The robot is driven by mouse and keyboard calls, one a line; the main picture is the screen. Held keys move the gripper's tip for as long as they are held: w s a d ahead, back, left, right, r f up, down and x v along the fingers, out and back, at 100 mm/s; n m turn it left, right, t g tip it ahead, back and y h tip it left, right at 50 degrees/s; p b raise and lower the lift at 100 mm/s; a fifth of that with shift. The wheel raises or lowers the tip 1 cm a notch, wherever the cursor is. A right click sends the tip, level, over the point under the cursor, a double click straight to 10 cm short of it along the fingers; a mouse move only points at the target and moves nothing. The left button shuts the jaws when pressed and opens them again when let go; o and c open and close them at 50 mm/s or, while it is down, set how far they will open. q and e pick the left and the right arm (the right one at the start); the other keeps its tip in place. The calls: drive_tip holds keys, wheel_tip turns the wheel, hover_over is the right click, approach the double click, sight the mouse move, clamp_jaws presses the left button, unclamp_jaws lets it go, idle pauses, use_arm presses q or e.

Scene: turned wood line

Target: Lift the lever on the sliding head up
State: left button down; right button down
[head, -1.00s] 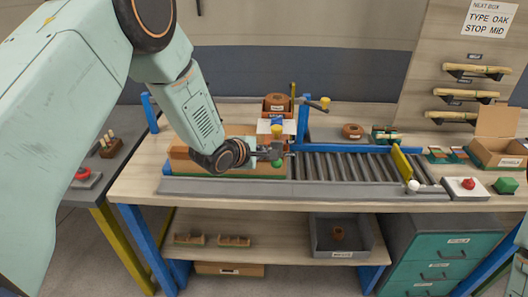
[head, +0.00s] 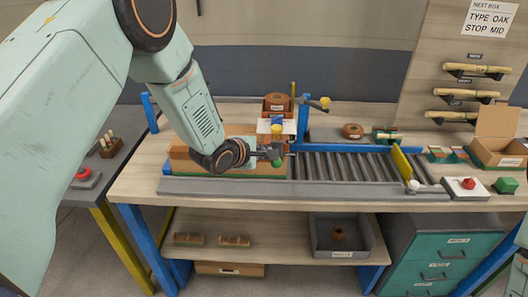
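The sliding head (head: 276,127) stands over the left end of the line. It seems to be the white-topped part with a yellow knob, partly hidden by my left wrist. A green knob (head: 277,163) shows just below my fingertips. I cannot tell which knob belongs to the lever. My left gripper (head: 276,153) is between the yellow and green knobs, close to both. Its fingers are too small and dark to tell whether they are open or touching anything. My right gripper is not in view.
A roller track (head: 345,166) runs right to a yellow stop plate (head: 401,163) with a white knob. A blue post (head: 303,122) and a yellow-ended crank (head: 320,103) stand close right of my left gripper. A red button (head: 468,183) and open carton (head: 497,152) are at right.

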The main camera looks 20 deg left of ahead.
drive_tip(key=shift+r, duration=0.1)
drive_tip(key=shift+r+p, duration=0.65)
drive_tip(key=shift+p, duration=0.15)
